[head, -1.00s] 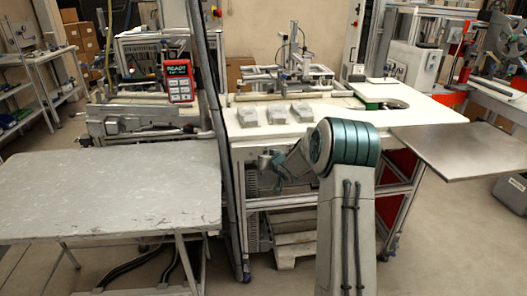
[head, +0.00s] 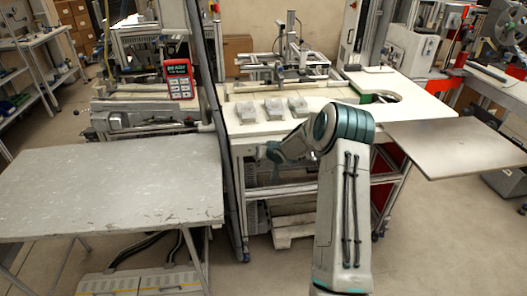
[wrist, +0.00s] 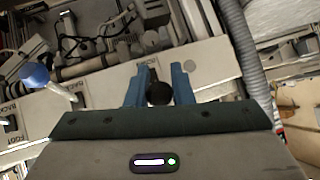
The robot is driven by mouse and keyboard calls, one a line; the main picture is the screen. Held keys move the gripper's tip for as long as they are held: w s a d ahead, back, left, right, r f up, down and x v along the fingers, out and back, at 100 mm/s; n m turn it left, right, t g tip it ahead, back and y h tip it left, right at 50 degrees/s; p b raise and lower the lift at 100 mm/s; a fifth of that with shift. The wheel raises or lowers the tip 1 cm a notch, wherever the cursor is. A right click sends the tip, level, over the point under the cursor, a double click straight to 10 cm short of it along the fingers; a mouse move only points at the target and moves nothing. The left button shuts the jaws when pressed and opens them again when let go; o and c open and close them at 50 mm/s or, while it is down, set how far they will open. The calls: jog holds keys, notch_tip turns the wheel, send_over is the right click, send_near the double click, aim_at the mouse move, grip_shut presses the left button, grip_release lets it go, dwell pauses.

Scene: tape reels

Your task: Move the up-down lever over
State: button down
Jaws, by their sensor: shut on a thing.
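In the wrist view, my gripper (wrist: 159,88) has its two blue fingers on either side of a dark round lever knob (wrist: 159,94) and is shut on it. The lever's shaft is mostly hidden behind the knob and fingers. A second lever with a blue ball knob (wrist: 36,75) stands to the left on the same pale labelled panel (wrist: 112,76), apart from my gripper. In the head view, my gripper (head: 273,152) is small at the front edge of the white bench, and the levers cannot be made out there.
The white bench (head: 330,112) carries several grey blocks (head: 273,109). A grey table (head: 110,185) stands at the left, with a dark upright post between. A red handheld panel (head: 179,81) hangs by the left machine. A ribbed grey hose (wrist: 243,45) runs right of my gripper.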

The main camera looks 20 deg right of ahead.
dwell(0.4)
jog(key=c, duration=1.3)
grip_release()
jog(key=shift+o, duration=0.2)
jog(key=v, duration=1.3)
jog(key=shift+s+r, duration=0.3)
